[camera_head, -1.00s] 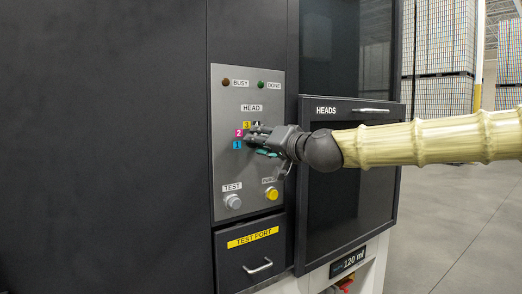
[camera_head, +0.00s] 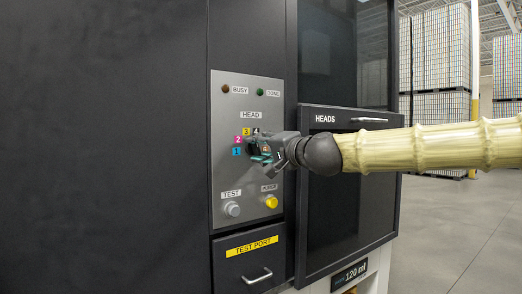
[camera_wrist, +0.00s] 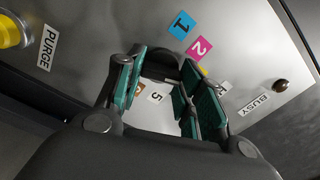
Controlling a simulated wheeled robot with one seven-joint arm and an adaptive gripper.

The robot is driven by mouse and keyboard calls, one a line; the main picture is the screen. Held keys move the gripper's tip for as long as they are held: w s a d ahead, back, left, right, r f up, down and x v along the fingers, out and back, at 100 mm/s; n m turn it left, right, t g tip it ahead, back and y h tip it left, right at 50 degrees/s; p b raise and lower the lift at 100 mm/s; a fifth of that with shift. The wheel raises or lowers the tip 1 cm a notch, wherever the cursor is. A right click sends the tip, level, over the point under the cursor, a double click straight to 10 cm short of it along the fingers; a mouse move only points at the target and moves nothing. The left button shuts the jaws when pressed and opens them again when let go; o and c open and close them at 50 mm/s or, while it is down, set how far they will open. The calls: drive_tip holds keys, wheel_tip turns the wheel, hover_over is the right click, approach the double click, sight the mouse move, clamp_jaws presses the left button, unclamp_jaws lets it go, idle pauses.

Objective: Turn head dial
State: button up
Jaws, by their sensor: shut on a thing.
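The head dial (camera_wrist: 160,66) is a dark round knob in the wrist view, between my teal finger pads; in the head view my gripper hides it. My gripper (camera_head: 259,148) is shut on the dial at the HEAD part of the grey panel (camera_head: 232,180). It also shows in the wrist view (camera_wrist: 162,85). Around the dial are a blue label 1 (camera_wrist: 180,25), a magenta label 2 (camera_wrist: 199,47), a yellow label 3 (camera_head: 246,132) and a white label 5 (camera_wrist: 157,97). Which number the dial points to cannot be told.
Below the dial are a grey TEST button (camera_head: 232,210) and a yellow PURGE button (camera_head: 271,202). BUSY (camera_head: 225,89) and DONE (camera_head: 260,92) lamps look unlit. The HEADS door (camera_head: 350,200) is closed, right of the panel. A TEST PORT drawer (camera_head: 247,262) is below.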

drive_tip(key=shift+d+r, duration=0.1)
drive_tip(key=o, duration=1)
drive_tip(key=v, duration=1.2)
drive_tip(key=shift+w, duration=0.1)
